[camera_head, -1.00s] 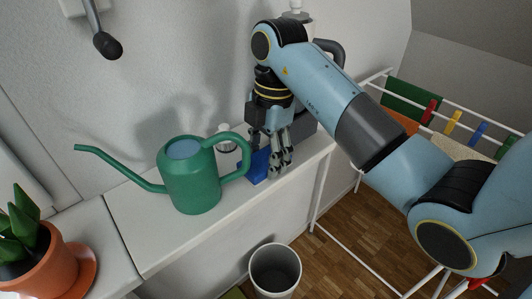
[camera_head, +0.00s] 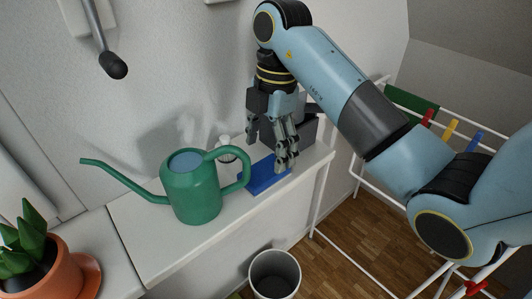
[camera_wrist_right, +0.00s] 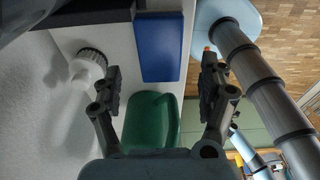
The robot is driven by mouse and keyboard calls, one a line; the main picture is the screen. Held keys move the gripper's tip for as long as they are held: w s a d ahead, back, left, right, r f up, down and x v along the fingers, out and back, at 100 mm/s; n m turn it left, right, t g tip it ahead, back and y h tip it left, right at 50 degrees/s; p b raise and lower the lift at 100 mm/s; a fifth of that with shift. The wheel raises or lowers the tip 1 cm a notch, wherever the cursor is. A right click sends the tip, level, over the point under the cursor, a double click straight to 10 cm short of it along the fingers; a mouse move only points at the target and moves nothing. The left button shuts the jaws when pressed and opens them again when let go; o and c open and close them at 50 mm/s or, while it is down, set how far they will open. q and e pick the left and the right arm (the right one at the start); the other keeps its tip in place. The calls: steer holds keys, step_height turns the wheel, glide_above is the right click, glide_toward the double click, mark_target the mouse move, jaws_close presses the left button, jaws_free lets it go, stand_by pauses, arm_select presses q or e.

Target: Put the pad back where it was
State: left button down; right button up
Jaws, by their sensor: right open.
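The blue pad (camera_head: 264,180) lies flat on the white ledge, just right of the green watering can's handle. In the right wrist view the pad (camera_wrist_right: 160,48) is a plain blue rectangle ahead of the fingertips, in line with the gap between them. My right gripper (camera_head: 269,155) is open and hangs over the pad, its fingers hiding part of it in the head view. In the wrist view its two fingers (camera_wrist_right: 160,70) are spread wide with nothing gripped between them. My left gripper is not in view.
The green watering can (camera_head: 192,190) stands close left of the pad. A dark grey box (camera_head: 306,131) stands behind the gripper. A bin (camera_head: 275,275) stands below the ledge, a drying rack (camera_head: 330,195) to the right.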

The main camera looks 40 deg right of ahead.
mark_target(271, 166)
step_height(271, 166, up, 7)
steer(key=p, duration=0.5)
steer(key=shift+d, duration=0.45)
